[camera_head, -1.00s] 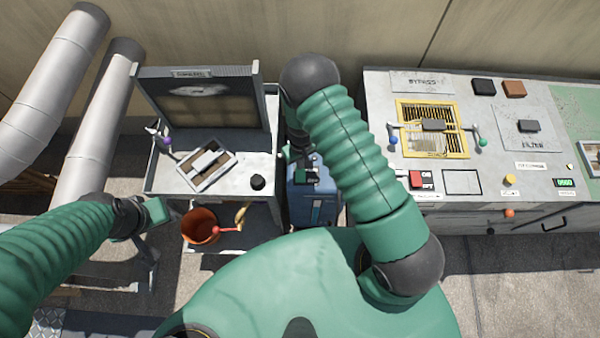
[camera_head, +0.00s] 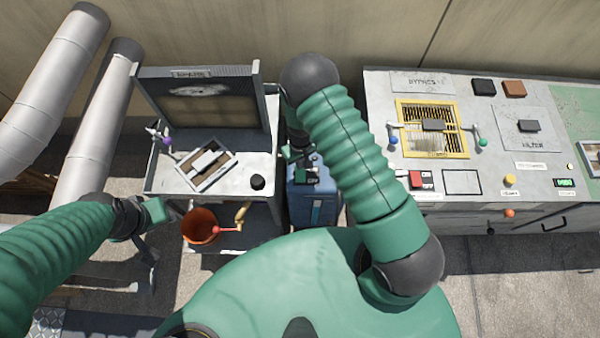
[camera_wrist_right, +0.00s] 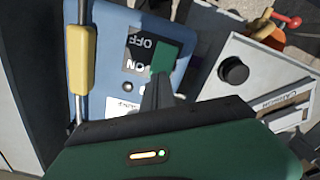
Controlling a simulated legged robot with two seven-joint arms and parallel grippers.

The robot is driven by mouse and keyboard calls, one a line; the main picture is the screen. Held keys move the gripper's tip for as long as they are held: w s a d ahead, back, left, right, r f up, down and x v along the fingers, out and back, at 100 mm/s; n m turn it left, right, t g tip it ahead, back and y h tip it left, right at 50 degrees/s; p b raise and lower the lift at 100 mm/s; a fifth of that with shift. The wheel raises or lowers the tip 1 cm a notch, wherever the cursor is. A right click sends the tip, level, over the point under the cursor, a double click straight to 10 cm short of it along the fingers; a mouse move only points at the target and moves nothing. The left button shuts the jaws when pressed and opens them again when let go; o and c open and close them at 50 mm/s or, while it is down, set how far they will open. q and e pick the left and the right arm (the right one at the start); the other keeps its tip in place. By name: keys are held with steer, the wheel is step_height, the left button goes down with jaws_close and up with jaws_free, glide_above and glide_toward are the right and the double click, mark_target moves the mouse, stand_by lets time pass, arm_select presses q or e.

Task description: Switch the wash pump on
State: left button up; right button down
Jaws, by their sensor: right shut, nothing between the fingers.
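The wash pump looks to be the blue box (camera_head: 311,207) on the ground between the cart and the bench. Its top shows in the right wrist view (camera_wrist_right: 112,45), with a black switch plate (camera_wrist_right: 137,50) lettered ON and OFF and a green rocker (camera_wrist_right: 165,56). My right gripper (camera_wrist_right: 158,82) is shut and empty, its tips over or against the rocker's near end; contact and the rocker's tilt are unclear. In the head view this gripper (camera_head: 297,153) is partly hidden above the pump. My left gripper (camera_head: 155,210) hangs at the cart's left, its jaws unclear.
A grey cart (camera_head: 232,180) with a framed filter, a black knob (camera_head: 257,182) and an orange bucket (camera_head: 201,226) stands left of the pump. The bench (camera_head: 380,95) on the right has its own red switch (camera_head: 416,179). A yellow-gripped handle (camera_wrist_right: 82,45) rises beside the pump's switch.

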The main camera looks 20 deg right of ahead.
steer(key=shift+f+b, duration=0.75)
steer(key=shift+f, duration=0.2)
stand_by(0.6)
step_height(320, 180, up, 7)
steer(key=p, duration=0.5)
steer(key=shift+r+p, duration=0.1)
steer(key=shift+p, duration=0.2)
